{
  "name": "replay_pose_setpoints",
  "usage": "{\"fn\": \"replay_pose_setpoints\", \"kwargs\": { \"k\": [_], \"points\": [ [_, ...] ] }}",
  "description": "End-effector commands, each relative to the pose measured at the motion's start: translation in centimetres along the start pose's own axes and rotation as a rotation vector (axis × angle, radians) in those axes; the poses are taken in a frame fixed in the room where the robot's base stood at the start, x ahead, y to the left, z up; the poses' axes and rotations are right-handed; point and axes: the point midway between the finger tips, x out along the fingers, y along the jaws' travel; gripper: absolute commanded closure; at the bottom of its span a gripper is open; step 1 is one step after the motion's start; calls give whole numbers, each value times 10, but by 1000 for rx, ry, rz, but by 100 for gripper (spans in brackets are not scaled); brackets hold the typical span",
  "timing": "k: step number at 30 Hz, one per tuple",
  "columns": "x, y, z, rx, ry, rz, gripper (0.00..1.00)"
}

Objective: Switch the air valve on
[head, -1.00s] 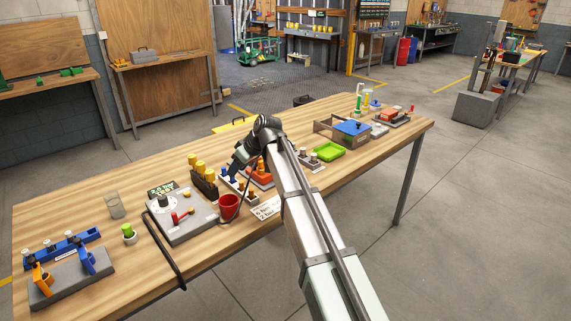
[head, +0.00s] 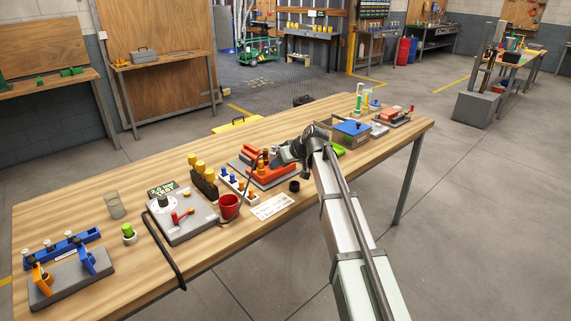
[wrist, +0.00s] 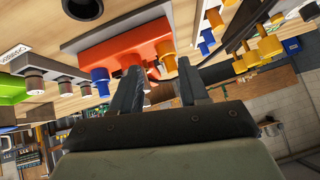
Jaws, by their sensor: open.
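A grey box (head: 180,222) with a round dial, a dark sign and a red lever (head: 183,216) stands on the left half of the bench; no label marks it as the air valve, but it looks like one. My gripper (head: 281,155) is well to its right, at the right end of an orange block (head: 272,172) on a grey base. In the wrist view my gripper (wrist: 159,82) has its two dark fingers apart, in front of the orange block (wrist: 122,50) with its blue and orange knobs. I cannot tell whether they touch it. The lever is not identifiable there.
A blue-topped box (head: 352,131) is to the right.

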Motion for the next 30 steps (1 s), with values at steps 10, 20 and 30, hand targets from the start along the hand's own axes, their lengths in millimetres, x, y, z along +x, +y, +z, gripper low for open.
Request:
{"fn": "replay_pose_setpoints", "kwargs": {
  "k": [10, 20, 30],
  "points": [
    [-4, 18, 5, 40, 23, 16, 56],
    [-4, 18, 5, 41, 23, 16, 56],
    [9, -12, -3, 12, 17, -10, 56]
  ]
}}
